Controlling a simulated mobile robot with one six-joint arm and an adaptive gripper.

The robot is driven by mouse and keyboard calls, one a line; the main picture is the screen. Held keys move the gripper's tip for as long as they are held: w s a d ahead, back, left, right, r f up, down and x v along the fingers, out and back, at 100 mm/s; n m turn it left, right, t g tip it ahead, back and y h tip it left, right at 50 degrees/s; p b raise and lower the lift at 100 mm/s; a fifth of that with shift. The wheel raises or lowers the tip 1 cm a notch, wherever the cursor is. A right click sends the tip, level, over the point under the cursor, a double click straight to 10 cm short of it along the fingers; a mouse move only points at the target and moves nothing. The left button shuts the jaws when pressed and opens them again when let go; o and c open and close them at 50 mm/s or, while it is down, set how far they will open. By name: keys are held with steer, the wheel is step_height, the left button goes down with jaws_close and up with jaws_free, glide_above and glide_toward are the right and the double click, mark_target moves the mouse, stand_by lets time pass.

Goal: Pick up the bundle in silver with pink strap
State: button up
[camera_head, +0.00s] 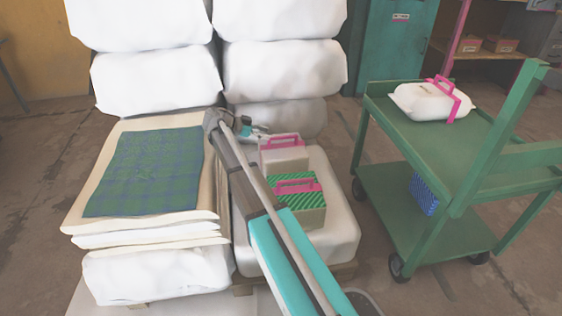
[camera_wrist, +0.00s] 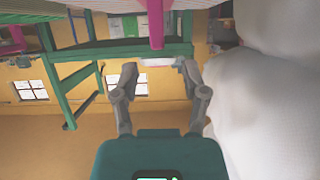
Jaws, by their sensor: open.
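The silver bundle (camera_head: 284,158), a pale grey block with a pink strap and handle on top, sits on a large white sack behind a green-striped bundle. My gripper (camera_head: 258,132) is just behind and left of its handle, partly hidden by my arm. In the wrist view my gripper (camera_wrist: 157,68) has its two fingers spread apart, with nothing visible held between them. A pink bar shows beyond the fingers there; I cannot tell whether it is a strap or a post. The bundle is not clearly seen in the wrist view.
The green-striped bundle (camera_head: 299,212) with a pink strap stands in front. Tall white sacks (camera_head: 283,68) rise behind. A plaid cloth (camera_head: 146,172) covers the left stack. A green cart (camera_head: 478,150) at right carries a white pink-strapped bundle (camera_head: 422,102). Floor shows between.

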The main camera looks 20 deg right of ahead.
mark_target(279, 137)
steer(key=shift+s+d+f, duration=0.1)
steer(key=shift+d+f, duration=0.05)
steer(key=shift+d, duration=0.2)
steer(key=shift+b+x, duration=1)
steer(key=shift+x, duration=1.55)
jaws_close()
